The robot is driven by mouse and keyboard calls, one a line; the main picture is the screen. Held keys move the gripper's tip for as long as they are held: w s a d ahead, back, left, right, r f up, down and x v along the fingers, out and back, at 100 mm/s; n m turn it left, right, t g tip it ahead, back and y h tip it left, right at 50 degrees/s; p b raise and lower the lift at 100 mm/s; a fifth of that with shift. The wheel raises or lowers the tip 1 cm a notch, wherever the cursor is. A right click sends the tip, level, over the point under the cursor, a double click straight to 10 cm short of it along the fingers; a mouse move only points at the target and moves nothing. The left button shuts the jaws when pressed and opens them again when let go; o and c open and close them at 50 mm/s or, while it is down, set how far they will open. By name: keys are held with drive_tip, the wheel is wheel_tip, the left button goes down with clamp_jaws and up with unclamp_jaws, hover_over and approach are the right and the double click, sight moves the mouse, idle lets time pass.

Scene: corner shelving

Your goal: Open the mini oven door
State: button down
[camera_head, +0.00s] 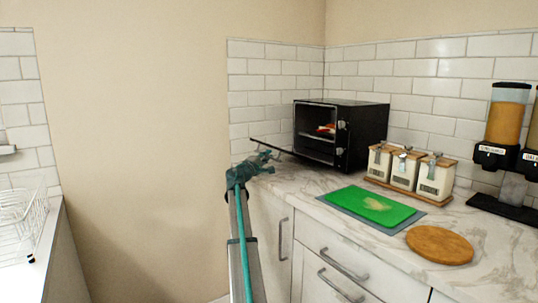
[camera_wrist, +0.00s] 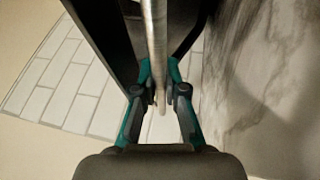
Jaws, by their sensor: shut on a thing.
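The black mini oven (camera_head: 364,132) stands on the marble counter at the back corner. Its door (camera_head: 280,148) is swung down, out from the front, close to level. The oven's inside shows, with a rack and something orange-red on it. My gripper (camera_head: 262,160) is at the door's outer edge. In the wrist view my gripper (camera_wrist: 160,92) is shut on the door handle (camera_wrist: 156,45), a pale metal bar running between the fingers. The dark door (camera_wrist: 105,40) lies beside the bar. The exact finger contact is small in the head view.
Three white canisters (camera_head: 405,170) stand on a wooden tray right of the oven. A green cutting board (camera_head: 370,205), a round wooden board (camera_head: 440,245) and cereal dispensers (camera_head: 502,125) are further right. A dish rack (camera_head: 22,222) is at far left.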

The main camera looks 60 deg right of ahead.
drive_tip(key=shift+a+f, duration=0.15)
drive_tip(key=shift+f, duration=0.4)
drive_tip(key=c, duration=1.2)
unclamp_jaws()
drive_tip(key=shift+w, duration=0.1)
drive_tip(key=a+f, duration=0.2)
drive_tip(key=a, duration=1)
drive_tip(key=shift+f, duration=0.15)
drive_tip(key=shift+d, duration=0.1)
